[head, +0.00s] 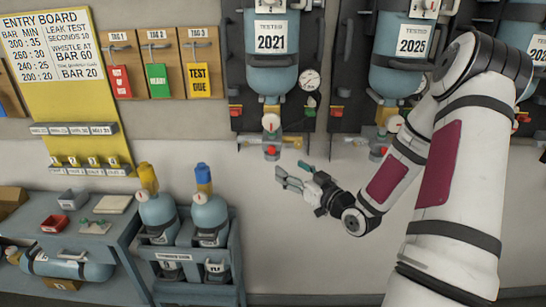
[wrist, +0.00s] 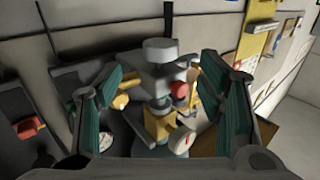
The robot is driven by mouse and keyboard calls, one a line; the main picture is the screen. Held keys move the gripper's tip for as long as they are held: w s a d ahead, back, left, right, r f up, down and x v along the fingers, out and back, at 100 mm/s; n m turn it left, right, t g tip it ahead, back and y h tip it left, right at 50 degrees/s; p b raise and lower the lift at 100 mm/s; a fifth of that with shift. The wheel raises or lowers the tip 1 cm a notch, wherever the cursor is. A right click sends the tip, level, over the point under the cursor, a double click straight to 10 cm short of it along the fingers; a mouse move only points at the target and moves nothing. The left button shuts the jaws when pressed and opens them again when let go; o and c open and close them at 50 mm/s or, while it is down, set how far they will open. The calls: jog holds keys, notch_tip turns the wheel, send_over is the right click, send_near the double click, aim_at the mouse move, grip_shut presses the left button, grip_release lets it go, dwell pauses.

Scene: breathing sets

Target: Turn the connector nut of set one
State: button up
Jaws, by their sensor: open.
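Set one appears to be the left wall set (head: 271,68), a blue cylinder hung valve-down with a label reading 2021. Below it are a yellow valve block (head: 271,134) and a red knob (head: 270,150). In the wrist view, a grey round knob (wrist: 160,50), possibly the connector nut, sits on a grey body in front of the yellow block (wrist: 158,124). The red knob (wrist: 180,90) shows beside it. My gripper (head: 288,176) is open and empty, a little below the valve. Its fingers (wrist: 165,95) stand apart on either side of the valve group in the wrist view.
A second set (head: 403,62), labelled 2025, hangs to the right, partly behind my arm. A pressure gauge (head: 310,80) is beside set one. A rack (head: 200,262) with two blue cylinders and a table (head: 105,235) stand at lower left. The wall below set one is clear.

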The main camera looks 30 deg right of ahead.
aim_at(276, 160)
jog(key=w, duration=1)
jog(key=shift+a, duration=0.35)
jog(key=c, duration=1.2)
jog(key=shift+o, duration=0.2)
jog(key=shift+m+h, duration=0.3)
jog(key=shift+h, duration=0.1)
